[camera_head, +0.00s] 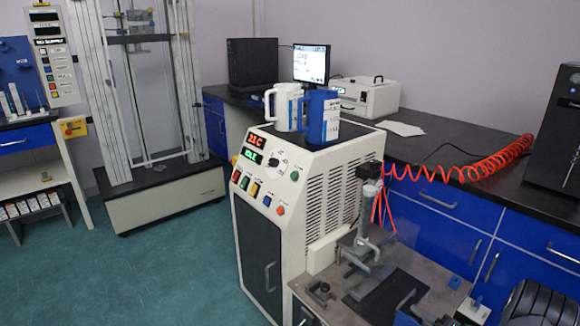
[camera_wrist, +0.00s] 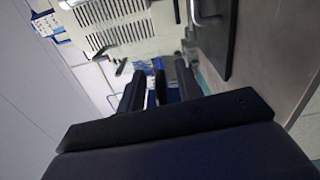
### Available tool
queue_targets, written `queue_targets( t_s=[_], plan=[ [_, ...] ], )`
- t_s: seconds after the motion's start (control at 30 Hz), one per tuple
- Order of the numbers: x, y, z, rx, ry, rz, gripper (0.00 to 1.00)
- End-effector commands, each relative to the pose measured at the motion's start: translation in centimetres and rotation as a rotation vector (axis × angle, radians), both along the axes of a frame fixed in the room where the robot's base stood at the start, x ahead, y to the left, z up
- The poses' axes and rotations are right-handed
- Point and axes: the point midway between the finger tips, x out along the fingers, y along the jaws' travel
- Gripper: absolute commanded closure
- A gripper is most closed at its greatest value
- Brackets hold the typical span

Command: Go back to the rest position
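My gripper (camera_wrist: 158,85) shows in the wrist view, with its two dark fingers apart and pointing away from the camera. A narrow dark shape stands in the gap between them; I cannot tell what it is or how far off it lies, and no held object is clear. I cannot make out my gripper in the head view. The rheometer (camera_head: 315,185) is a cream cabinet with a lit display, coloured buttons and side vents. A white mug (camera_head: 283,107) and a blue mug (camera_head: 317,117) stand upright on its top.
A metal worktable (camera_head: 330,283) with a clamp-like fixture stands at the rheometer's right. A dark counter (camera_head: 450,160) over blue cabinets carries a monitor (camera_head: 311,64), a white device (camera_head: 368,97) and a red coiled hose (camera_head: 470,165). A tall test frame (camera_head: 150,185) stands left. Green floor (camera_head: 170,270) is clear.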

Motion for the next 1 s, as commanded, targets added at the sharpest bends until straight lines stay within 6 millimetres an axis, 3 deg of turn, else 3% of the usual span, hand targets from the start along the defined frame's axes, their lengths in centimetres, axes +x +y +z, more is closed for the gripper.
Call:
queue_targets(
  t_s=[0.13,0.6,0.77,1.0],
  plan=[
    [0.7,0.6,0.0,-0.002,-0.001,0.000,0.67],
    [0.2,0.2,0.1,-0.005,-0.004,-0.002,0.67],
    [-1.3,-1.1,0.1,0.000,0.000,-0.005,0.67],
    [-5.0,-4.1,0.1,0.000,0.001,-0.006,0.67]
  ],
)
